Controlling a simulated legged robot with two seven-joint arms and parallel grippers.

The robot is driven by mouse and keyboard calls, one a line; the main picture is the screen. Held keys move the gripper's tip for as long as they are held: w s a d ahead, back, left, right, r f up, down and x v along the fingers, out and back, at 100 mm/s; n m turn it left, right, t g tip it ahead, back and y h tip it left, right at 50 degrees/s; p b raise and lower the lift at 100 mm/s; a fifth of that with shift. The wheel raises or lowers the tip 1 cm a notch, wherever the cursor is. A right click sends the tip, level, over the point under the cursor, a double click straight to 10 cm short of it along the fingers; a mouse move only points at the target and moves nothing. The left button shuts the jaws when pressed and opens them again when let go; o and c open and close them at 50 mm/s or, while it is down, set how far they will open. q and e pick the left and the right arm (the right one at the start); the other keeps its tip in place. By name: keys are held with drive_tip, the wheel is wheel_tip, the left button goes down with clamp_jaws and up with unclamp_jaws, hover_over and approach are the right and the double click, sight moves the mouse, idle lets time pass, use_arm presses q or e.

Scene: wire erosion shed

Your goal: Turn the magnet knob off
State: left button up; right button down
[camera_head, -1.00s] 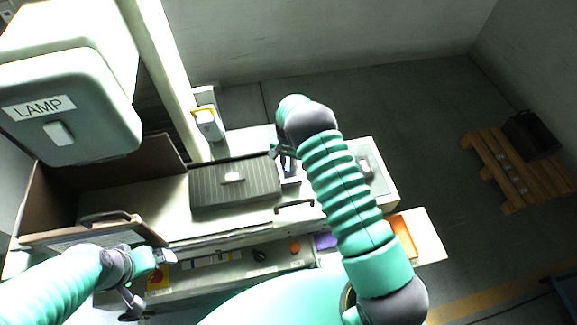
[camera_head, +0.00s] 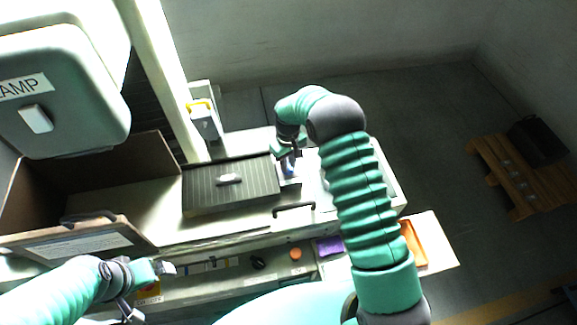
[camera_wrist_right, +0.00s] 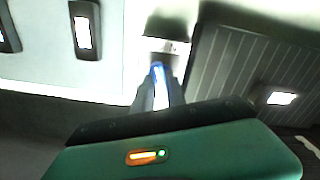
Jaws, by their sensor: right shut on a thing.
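The blue magnet knob (camera_head: 290,170) sits at the right end of the dark ribbed plate (camera_head: 205,197). My right gripper (camera_head: 288,160) reaches down on it from above. In the right wrist view the blue knob (camera_wrist_right: 158,80) stands between the two fingers of the right gripper (camera_wrist_right: 155,92), which is shut on it. The fingers hide part of the knob, and its exact turn angle is hard to read. My left gripper (camera_head: 165,268) is at the lower left, apart from the knob; its jaw opening is unclear.
A small pale piece (camera_head: 229,180) lies on the ribbed plate. A lamp housing (camera_head: 65,90) hangs at upper left, above a brown open-sided box (camera_head: 85,185). The front panel carries a black knob (camera_head: 258,263) and an orange button (camera_head: 295,254). A wooden pallet (camera_head: 520,180) lies right.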

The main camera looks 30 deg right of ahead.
drive_tip(key=shift+w+r+n+b, duration=0.15)
drive_tip(key=shift+n+b, duration=0.15)
drive_tip(key=shift+n, duration=0.85)
drive_tip(key=shift+w+n+b, duration=0.15)
drive_tip(key=shift+n+b, duration=0.1)
drive_tip(key=shift+n, duration=0.9)
drive_tip(key=c, duration=1.7)
unclamp_jaws()
drive_tip(key=o, duration=0.3)
drive_tip(key=shift+a+f, duration=0.1)
drive_tip(key=shift+f, duration=0.1)
drive_tip(key=shift+o, duration=0.2)
